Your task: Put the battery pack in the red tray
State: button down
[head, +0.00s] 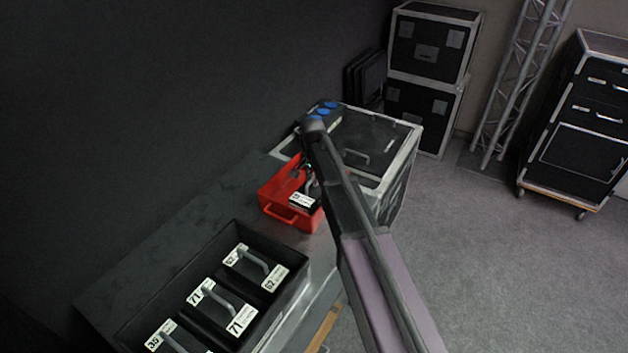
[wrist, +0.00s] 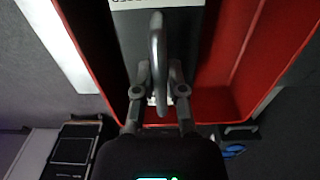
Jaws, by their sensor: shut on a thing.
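The battery pack (head: 303,200) is a black block with a grey handle and a white label. It is within the walls of the red tray (head: 275,207), partly hidden by my arm in the head view. In the wrist view, my gripper (wrist: 159,92) is shut on the handle of the battery pack (wrist: 130,50). The red tray (wrist: 240,50) rises on both sides of the pack there. I cannot tell whether the pack rests on the tray floor.
A black crate (head: 203,256) with several labelled, handled packs stands at the front left of the grey table (head: 180,225). A black case with pale edges (head: 385,135) stands behind the tray. Stacked cases (head: 430,60), a truss (head: 515,80) and a wheeled cabinet (head: 585,130) stand farther back. Floor at right is clear.

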jog(key=shift+f, duration=0.1)
jog(key=c, duration=0.7)
grip_release()
jog(key=shift+r, duration=0.2)
notch_tip(320, 180, up, 12)
jog(key=p, duration=1.2)
jog(key=shift+s, duration=0.1)
jog(key=s+d+n, duration=0.3)
jog(key=s+d, duration=0.4)
jog(key=s, duration=0.5)
jog(key=s+d+n, duration=0.3)
jog(key=s+d, duration=0.4)
jog(key=s, duration=0.5)
jog(key=shift+d+n, duration=0.15)
jog(key=shift+n, duration=0.15)
jog(key=shift+w, duration=0.1)
